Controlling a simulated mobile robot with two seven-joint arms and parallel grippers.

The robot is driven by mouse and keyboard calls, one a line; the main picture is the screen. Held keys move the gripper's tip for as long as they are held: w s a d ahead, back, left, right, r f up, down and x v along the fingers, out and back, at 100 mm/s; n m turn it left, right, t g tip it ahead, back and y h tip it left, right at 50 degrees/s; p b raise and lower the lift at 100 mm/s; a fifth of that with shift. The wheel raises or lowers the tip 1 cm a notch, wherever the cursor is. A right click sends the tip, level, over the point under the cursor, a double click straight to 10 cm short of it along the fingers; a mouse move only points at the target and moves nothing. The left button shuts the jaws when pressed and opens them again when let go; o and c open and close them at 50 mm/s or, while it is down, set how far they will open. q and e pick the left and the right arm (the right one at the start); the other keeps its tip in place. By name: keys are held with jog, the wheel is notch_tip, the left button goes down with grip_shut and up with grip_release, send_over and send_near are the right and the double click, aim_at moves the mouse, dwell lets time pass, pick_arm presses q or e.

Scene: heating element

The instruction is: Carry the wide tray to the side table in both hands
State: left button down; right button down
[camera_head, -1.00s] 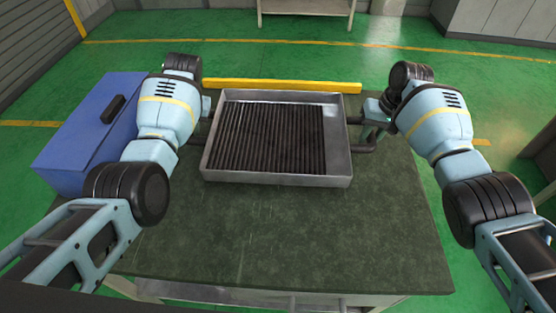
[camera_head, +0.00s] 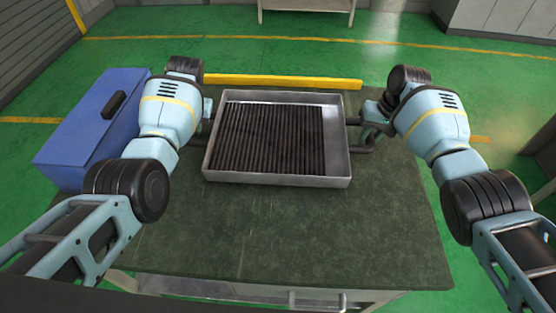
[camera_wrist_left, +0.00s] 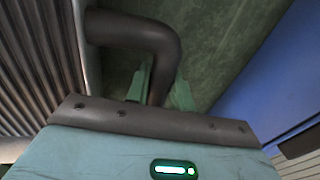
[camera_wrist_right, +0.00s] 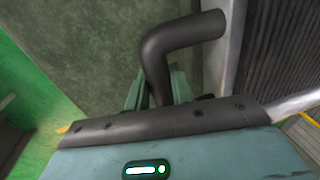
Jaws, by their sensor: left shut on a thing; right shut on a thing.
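The wide metal tray (camera_head: 340,165) with dark ribbed rods (camera_head: 265,138) inside is at the middle of the dark green-topped table (camera_head: 270,235). I cannot tell whether it touches the tabletop. My left gripper (camera_wrist_left: 157,90) is shut on the tray's left handle (camera_wrist_left: 140,32), a dark bent bar. My right gripper (camera_wrist_right: 160,92) is shut on the right handle (camera_wrist_right: 180,38), which also shows in the head view (camera_head: 362,148). In the head view my left fingers are mostly hidden by the arm.
A blue toolbox (camera_head: 85,135) stands on the table's left, close to my left arm. A yellow bar (camera_head: 283,82) runs along the table's far edge. Another table (camera_head: 306,7) stands at the far back across open green floor (camera_head: 300,55). The tabletop in front of the tray is clear.

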pick_arm(q)
jog(key=shift+w+f, duration=0.2)
jog(key=shift+f, duration=0.4)
pick_arm(e)
jog(key=shift+w+a+f, duration=0.1)
jog(key=shift+w+f, duration=0.05)
jog(key=shift+f, duration=0.5)
pick_arm(q)
jog(key=c, duration=1.7)
grip_release()
jog(key=shift+s+f, duration=0.15)
jog(key=shift+f, duration=0.2)
pick_arm(e)
jog(key=c, duration=1.7)
grip_release()
jog(key=shift+f, duration=0.35)
pick_arm(q)
jog(key=o, duration=0.5)
jog(key=shift+s, duration=0.15)
pick_arm(e)
jog(key=o, duration=0.5)
jog(key=shift+s+r, duration=0.1)
jog(key=shift+s, duration=0.15)
pick_arm(q)
jog(key=shift+f, duration=0.1)
jog(key=v, duration=1.2)
